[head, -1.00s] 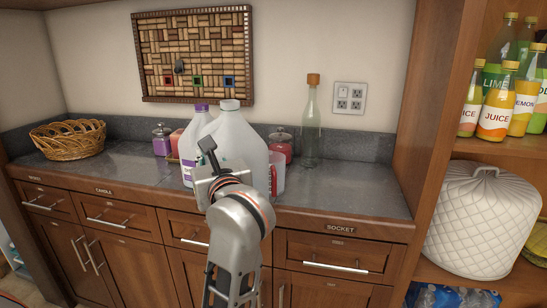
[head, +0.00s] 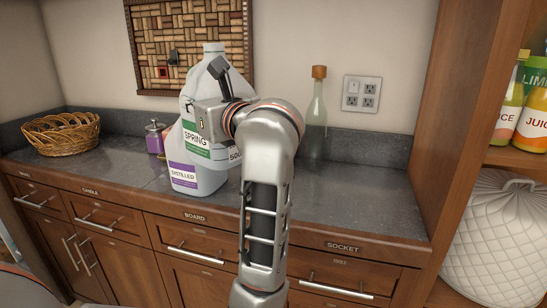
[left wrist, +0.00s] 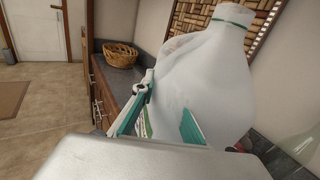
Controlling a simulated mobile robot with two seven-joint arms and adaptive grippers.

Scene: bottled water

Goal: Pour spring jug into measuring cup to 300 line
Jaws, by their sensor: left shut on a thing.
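The spring jug (head: 197,138), a large translucent white jug with a green label, is upright and appears raised off the counter in the head view. My left gripper (left wrist: 168,120) is shut on it, with a finger at each side of its body. The jug (left wrist: 205,75) fills the middle of the left wrist view. In the head view the gripper and my left arm cover part of the jug. The measuring cup is not clearly visible; my arm blocks that part of the counter. A small dark marking beside the jug cannot be assigned surely. My right gripper is out of view.
A distilled jug (head: 186,177) with a purple label stands on the counter, overlapping the spring jug. A corked glass bottle (head: 316,118) stands right, near the wall. A wicker basket (head: 62,134) sits at left. The counter's right part (head: 365,200) is clear.

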